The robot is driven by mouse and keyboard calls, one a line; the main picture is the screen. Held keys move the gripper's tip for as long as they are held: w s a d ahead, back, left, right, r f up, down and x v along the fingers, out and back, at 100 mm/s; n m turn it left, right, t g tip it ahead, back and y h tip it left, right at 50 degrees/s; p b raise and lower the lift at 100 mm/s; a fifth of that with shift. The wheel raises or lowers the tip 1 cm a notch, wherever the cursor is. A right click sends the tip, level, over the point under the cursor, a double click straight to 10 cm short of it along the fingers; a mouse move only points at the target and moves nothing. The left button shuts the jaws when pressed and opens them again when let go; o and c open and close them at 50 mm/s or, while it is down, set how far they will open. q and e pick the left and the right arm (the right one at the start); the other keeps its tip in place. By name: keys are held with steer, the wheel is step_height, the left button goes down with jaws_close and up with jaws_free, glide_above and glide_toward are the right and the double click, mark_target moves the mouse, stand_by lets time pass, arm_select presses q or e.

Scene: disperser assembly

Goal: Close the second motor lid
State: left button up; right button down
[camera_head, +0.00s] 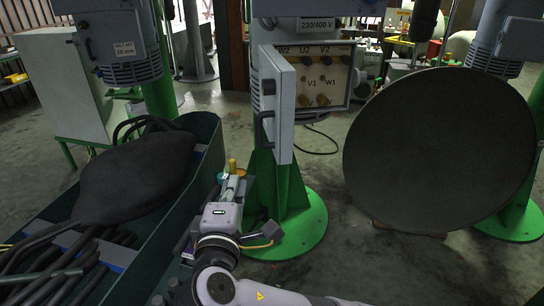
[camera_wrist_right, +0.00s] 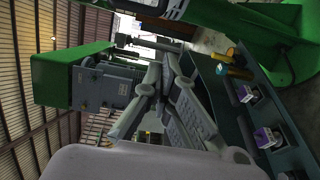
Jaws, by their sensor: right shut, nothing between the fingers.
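The second motor's lid (camera_head: 278,103) is a grey door with a dark handle, standing open and swung out toward me. Behind it the motor's terminal box (camera_head: 341,95) is exposed, with terminals marked W2, U2, V2, V1 and W1. My right gripper (camera_head: 231,179) is below and left of the lid, apart from it. Its fingers are shut and empty; they also show in the right wrist view (camera_wrist_right: 165,65). My left gripper is in neither view.
A green bin (camera_head: 205,160) with dark hoses and a large black bag-like shape stands at the left. A large dark disc (camera_head: 440,150) stands at the right. The motor's green stand (camera_head: 300,225) has a round base. Concrete floor is free between base and disc.

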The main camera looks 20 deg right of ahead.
mark_target(260, 141)
steer(key=w+d+p, duration=0.1)
steer(key=w+d, duration=0.1)
steer(key=w+d+r+p, duration=0.1)
steer(key=w+d+p, duration=0.1)
steer(key=d, duration=0.1)
steer(key=w+d+r+p, duration=0.1)
steer(key=w+d+p, duration=0.1)
steer(key=w, duration=0.1)
steer(key=shift+w+d+r, duration=0.1)
steer(key=shift+d+r, duration=0.05)
steer(key=shift+r, duration=0.05)
steer(key=shift+s+d+f, duration=0.1)
steer(key=shift+s+d, duration=0.1)
steer(key=shift+d, duration=0.3)
